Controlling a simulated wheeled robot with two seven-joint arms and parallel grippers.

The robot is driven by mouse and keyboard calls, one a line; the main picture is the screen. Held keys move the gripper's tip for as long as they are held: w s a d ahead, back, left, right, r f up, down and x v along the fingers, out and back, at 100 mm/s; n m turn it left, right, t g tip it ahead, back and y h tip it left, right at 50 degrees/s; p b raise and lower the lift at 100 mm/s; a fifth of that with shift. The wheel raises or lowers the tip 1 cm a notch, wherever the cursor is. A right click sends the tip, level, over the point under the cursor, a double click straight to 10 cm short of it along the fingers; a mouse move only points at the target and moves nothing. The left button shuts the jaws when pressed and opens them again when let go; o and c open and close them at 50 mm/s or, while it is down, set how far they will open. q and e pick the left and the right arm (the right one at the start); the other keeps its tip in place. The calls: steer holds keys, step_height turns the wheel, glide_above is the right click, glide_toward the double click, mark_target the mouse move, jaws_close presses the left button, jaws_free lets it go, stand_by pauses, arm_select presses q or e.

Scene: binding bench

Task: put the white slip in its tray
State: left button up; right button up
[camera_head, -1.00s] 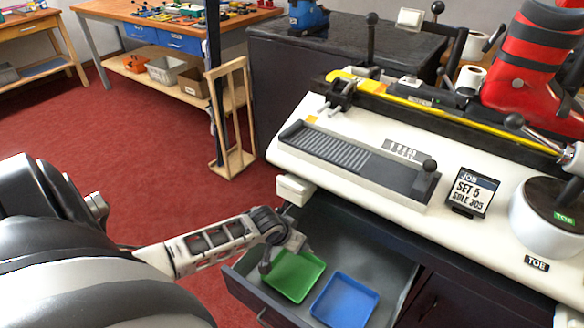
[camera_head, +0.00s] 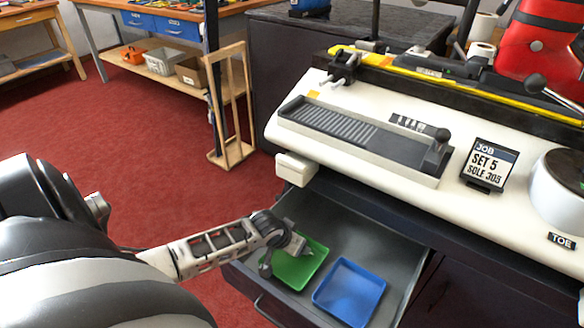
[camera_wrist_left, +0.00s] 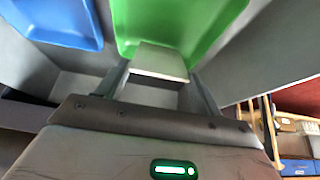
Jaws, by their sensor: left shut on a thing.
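The white slip (camera_wrist_left: 158,62) is a small pale block-like piece between the two fingers in the left wrist view. My left gripper (camera_wrist_left: 160,80) is shut on it; it also shows in the head view (camera_head: 295,246) over the open drawer. The green tray (camera_wrist_left: 180,18) is just beyond and under the slip. In the head view the green tray (camera_head: 302,274) is partly covered by my gripper. The blue tray (camera_head: 349,292) lies to its right and looks empty. I cannot tell whether the slip touches the green tray. My right gripper is out of view.
The grey drawer (camera_head: 385,249) is open below the white bench top (camera_head: 350,165), with bare floor around the trays. A white block (camera_head: 295,169) juts from the bench corner above. A job sign (camera_head: 489,164) stands on the bench.

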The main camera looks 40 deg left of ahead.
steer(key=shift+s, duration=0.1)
arm_select(q)
steer(key=o, duration=1.2)
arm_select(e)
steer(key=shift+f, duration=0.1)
arm_select(q)
steer(key=shift+r, duration=0.1)
steer(key=shift+p+v, duration=2.45)
steer(key=shift+p, duration=0.85)
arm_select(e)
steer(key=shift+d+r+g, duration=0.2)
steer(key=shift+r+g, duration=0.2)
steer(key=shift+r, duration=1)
arm_select(q)
steer(key=shift+s+r, duration=0.1)
